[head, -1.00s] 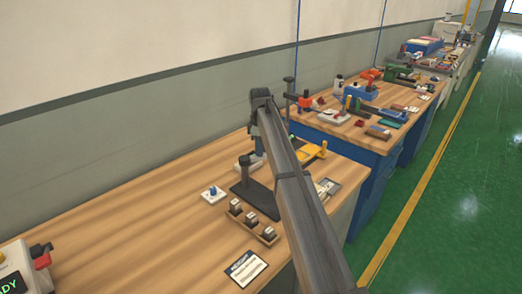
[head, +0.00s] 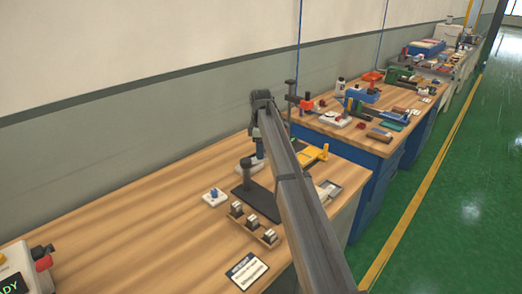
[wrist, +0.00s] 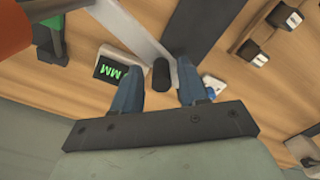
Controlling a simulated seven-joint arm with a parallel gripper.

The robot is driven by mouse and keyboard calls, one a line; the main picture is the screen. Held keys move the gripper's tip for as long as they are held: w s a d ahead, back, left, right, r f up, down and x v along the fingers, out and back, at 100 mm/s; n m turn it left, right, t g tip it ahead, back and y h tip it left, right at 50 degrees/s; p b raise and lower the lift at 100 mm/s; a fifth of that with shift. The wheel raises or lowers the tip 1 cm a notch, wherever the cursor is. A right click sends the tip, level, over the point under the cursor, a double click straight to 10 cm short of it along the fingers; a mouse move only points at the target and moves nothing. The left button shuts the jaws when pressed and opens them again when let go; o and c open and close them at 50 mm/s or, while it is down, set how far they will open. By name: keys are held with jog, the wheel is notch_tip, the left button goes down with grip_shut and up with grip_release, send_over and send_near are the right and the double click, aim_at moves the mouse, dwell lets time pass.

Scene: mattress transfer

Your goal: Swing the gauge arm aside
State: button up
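The gauge stands on the wood bench, with a dark base plate (head: 256,201) and a short dark post (head: 247,175) in the head view. In the wrist view I see the dark plate (wrist: 208,22), a light grey bar that looks like the gauge arm (wrist: 128,25), and a small display reading MM (wrist: 111,68). My gripper (wrist: 157,68) is open. Its two blue-grey fingers stand either side of a short black cylinder (wrist: 161,75) by the bar, with small gaps visible. In the head view my arm hides most of the gripper and gauge arm.
A wooden rack with several metal blocks (head: 254,225) stands in front of the plate. A white base with a blue knob (head: 215,196) sits to the left. A label card (head: 247,271) lies in front. A yellow tool (head: 314,154) is behind my arm.

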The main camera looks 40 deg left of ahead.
notch_tip(320, 180, up, 14)
jog(key=shift+f, duration=0.1)
dwell(0.8)
dwell(0.4)
